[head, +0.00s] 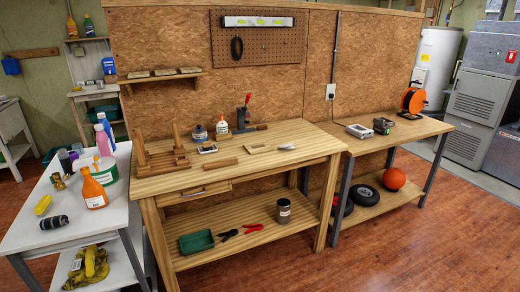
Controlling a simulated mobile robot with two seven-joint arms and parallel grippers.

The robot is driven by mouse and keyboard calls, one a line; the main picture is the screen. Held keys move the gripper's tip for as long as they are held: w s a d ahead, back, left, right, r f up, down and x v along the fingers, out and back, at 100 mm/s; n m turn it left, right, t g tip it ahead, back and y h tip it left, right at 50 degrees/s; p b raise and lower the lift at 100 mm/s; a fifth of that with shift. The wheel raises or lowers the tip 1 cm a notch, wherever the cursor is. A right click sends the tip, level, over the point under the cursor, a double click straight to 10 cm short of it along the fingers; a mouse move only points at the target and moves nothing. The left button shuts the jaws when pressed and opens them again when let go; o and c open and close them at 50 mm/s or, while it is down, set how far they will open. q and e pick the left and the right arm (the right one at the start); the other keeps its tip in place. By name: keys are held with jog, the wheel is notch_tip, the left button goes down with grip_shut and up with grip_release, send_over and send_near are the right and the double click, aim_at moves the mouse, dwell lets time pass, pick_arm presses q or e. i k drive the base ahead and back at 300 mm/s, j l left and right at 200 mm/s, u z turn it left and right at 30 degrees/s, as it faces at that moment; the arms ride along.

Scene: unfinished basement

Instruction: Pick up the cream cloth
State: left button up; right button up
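I cannot make out a cream cloth for certain. A small flat tan piece (258,148) lies on the wooden workbench (222,174); it is too small to tell whether it is cloth. Several flat pale pieces (165,72) lie on the wall shelf, and what they are made of is unclear. A crumpled yellow item (90,264) lies on the lower shelf of the white table at the left. Neither of my grippers shows in the head view.
The white table (62,220) holds an orange spray bottle (94,190), a tub and other bottles. The workbench carries a wooden rack (160,160), glue bottles and a red-handled clamp. A second bench (393,135) stands at the right. The red floor in front is clear.

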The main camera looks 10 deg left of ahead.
aim_at(288, 146)
jog(key=i+u, duration=0.2)
jog(key=i, duration=0.25)
jog(key=i+l+u, duration=0.2)
jog(key=i, duration=0.2)
jog(key=i+l+u, duration=0.15)
jog(key=i, duration=0.3)
